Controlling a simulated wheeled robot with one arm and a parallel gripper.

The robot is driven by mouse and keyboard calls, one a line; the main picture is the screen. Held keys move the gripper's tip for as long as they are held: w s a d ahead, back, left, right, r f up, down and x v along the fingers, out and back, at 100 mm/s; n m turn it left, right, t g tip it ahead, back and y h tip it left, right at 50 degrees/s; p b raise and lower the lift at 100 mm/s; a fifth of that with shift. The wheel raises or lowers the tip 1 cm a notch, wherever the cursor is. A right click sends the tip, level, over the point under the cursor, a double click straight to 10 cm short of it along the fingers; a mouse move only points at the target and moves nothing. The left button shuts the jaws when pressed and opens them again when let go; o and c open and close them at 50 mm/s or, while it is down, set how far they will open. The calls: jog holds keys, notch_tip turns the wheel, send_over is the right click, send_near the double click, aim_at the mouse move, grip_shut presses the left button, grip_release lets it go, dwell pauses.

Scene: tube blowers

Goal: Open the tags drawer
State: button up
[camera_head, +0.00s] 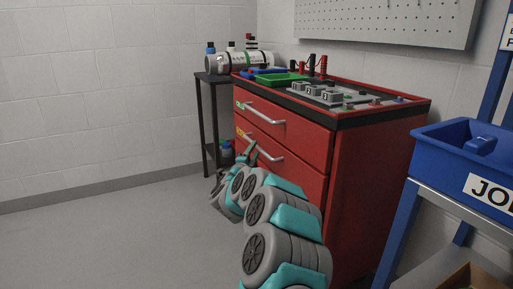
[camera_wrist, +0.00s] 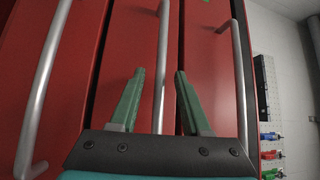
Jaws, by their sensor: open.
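The red cabinet has stacked drawers with silver bar handles. The top drawer (camera_head: 287,128) and the second drawer (camera_head: 300,173) look shut in the head view; their small labels are too small to read, so I cannot tell which is the tags drawer. My gripper (camera_head: 251,153) is at the left part of the second handle (camera_head: 265,150). In the wrist view my gripper (camera_wrist: 159,72) is open, its two green fingers on either side of the middle handle (camera_wrist: 162,40) in the picture. I cannot tell whether they touch it. My arm hides the lower drawers.
A green tray (camera_head: 285,79) and several small devices sit on the cabinet top. A dark side table (camera_head: 208,110) stands left, with cylinders on it. A blue bin (camera_head: 465,150) on a blue-framed rack stands right. The floor at left is clear.

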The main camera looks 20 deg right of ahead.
aim_at(257, 147)
jog(key=shift+x, duration=1.6)
grip_shut()
